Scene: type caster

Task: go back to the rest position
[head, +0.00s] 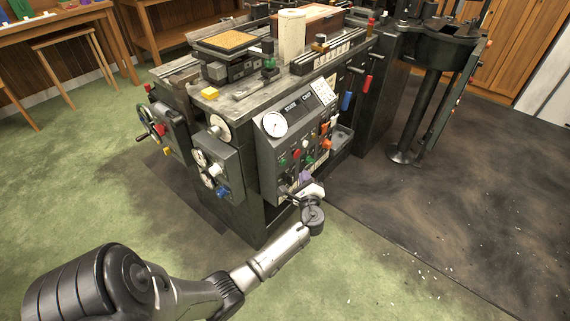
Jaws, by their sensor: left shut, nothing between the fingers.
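My left arm reaches in from the bottom left. My left gripper (291,197) is at the lower edge of the dark control panel (268,155) on the front of the type caster. Its fingers are small in the picture and appear shut, with nothing seen between them. A purple part (305,176) shows just above the hand; I cannot tell whether the two touch. The panel carries a white round gauge (274,124) and several coloured knobs. My right gripper is not in view.
The machine's handwheel (152,122) sticks out at the left. A blue handle (347,101) and a red handle (366,84) hang at its right. A dark post (413,120) stands further right. Green floor at the left and dark floor at the right are mostly clear.

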